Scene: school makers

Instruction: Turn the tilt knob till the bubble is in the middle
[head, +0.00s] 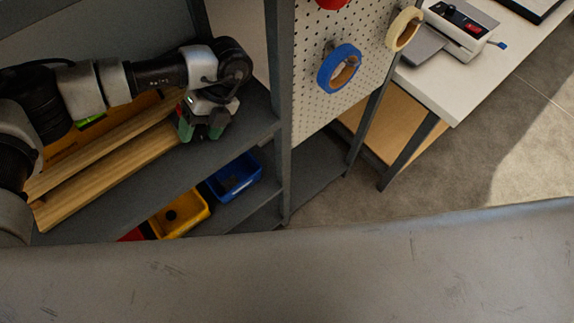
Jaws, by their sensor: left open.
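My left arm reaches in from the left over the grey shelf (150,190). Its gripper (203,126) points down near the shelf's right end, open, with two dark and green fingers apart. I see nothing between them. A small bright yellow-green patch (90,121) shows on an orange strip (85,140) behind the planks, partly covered by my arm. It may be a level's vial, but I cannot make out a bubble. I cannot identify a tilt knob. My right gripper is not in view.
Wooden planks (110,160) lie on the shelf beside the gripper. Below are yellow (190,222) and blue (237,185) bins. A grey post (279,120) and pegboard (312,100) with tape rolls stand to the right. A white table (470,85) holds a white machine (455,35).

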